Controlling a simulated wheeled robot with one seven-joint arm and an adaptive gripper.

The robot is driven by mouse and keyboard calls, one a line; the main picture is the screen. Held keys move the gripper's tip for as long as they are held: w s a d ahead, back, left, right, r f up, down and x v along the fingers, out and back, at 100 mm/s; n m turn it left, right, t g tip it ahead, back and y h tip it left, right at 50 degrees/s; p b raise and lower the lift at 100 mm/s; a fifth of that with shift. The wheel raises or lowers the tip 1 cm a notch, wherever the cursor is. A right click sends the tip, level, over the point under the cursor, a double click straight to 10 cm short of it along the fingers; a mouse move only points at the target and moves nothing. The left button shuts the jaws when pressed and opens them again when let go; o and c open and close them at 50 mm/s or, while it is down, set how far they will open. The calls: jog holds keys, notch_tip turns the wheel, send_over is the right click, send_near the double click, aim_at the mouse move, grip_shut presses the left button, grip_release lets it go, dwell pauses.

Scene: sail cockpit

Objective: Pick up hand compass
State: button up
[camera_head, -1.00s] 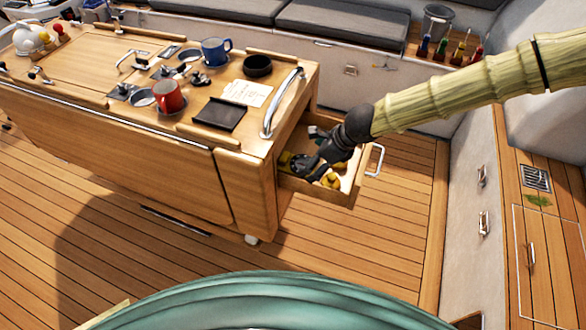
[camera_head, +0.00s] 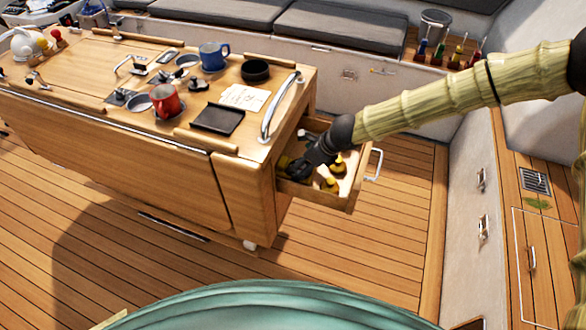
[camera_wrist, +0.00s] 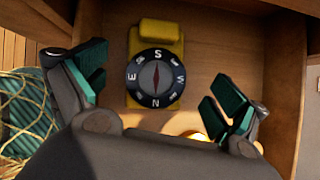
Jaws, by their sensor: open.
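The hand compass (camera_wrist: 156,78) lies in the open drawer, with a yellow body and a black dial marked N, E, S and W. In the wrist view it sits between the two green-tipped fingers of my gripper (camera_wrist: 160,88), which are spread wide with a gap on each side of it. In the head view my gripper (camera_head: 300,168) reaches down into the drawer (camera_head: 350,196) and mostly hides the compass. A bit of yellow (camera_head: 284,161) shows at the gripper's left.
Yellow items (camera_head: 331,184) lie in the drawer to the right of my gripper. The drawer walls (camera_wrist: 292,70) stand close around the gripper. Above, the table holds a red mug (camera_head: 166,100), a blue mug (camera_head: 214,56) and a steel handrail (camera_head: 270,118).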

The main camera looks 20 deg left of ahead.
jog(key=shift+x, duration=1.45)
jog(key=c, duration=1.3)
jog(key=shift+r, duration=0.1)
